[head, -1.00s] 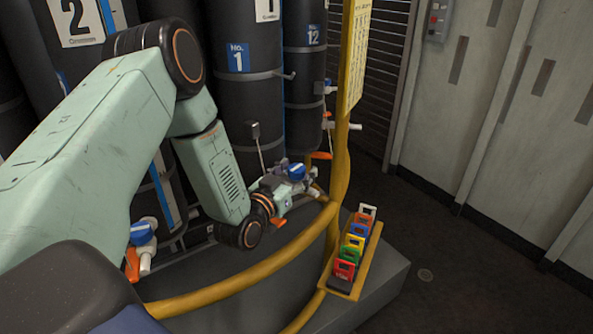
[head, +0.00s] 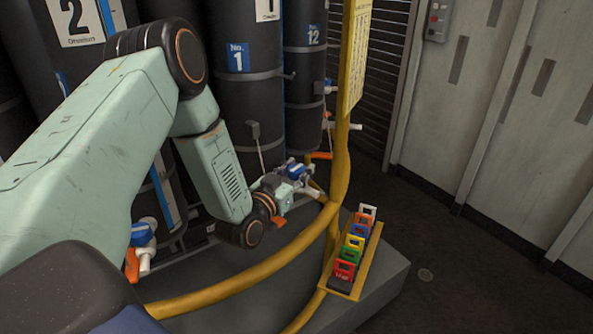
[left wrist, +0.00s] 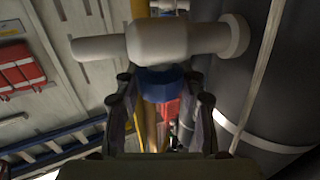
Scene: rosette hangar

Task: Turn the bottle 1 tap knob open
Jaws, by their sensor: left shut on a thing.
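Bottle 1 (head: 250,105) is a tall black cylinder with a blue "No. 1" label. Its tap has a white body (left wrist: 165,40) and a blue knob (head: 297,171). My left gripper (head: 290,178) is at this tap, low in front of the bottle. In the left wrist view the blue knob (left wrist: 160,82) sits between the two fingers, which are shut on it. An orange piece (head: 280,222) shows just below the gripper; I cannot tell what it belongs to. My right gripper is not in view.
A yellow rail (head: 245,270) curves in front of the tap and joins a yellow post (head: 342,100). A rack of coloured tags (head: 352,250) stands to the right. Another tap (head: 143,240) is at lower left. Bottle 12 (head: 304,90) is behind. The floor at right is clear.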

